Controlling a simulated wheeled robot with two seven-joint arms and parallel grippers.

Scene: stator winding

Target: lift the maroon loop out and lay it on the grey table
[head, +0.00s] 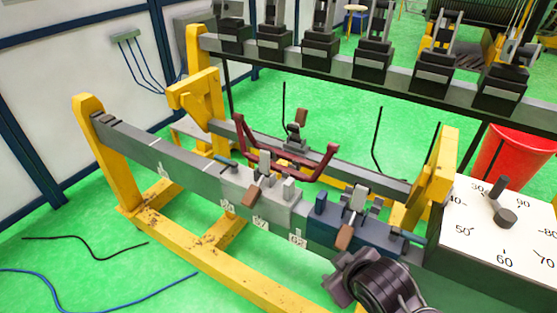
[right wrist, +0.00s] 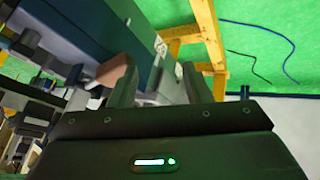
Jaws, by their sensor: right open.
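The maroon loop (head: 292,161) is in the middle of the head view, a bent bar with raised ends at left and right. It sits in the long fixture, between the front beam (head: 195,172) and the rear beam (head: 365,178). Its lower edge is partly hidden by the clamps. My right gripper (head: 338,277) is at the lower right of the head view, in front of the beam and apart from the loop. In the right wrist view its two fingers (right wrist: 160,92) are spread and hold nothing. My left gripper is not in view. I cannot make out a grey table.
Clamps with brown handles (head: 251,194) stand on the front beam. A white dial panel (head: 490,222) is at right, with a red bin (head: 508,158) behind it. Yellow legs (head: 118,165) support the fixture. Several black clamps line a rear rail (head: 395,72). Cables lie on the green floor.

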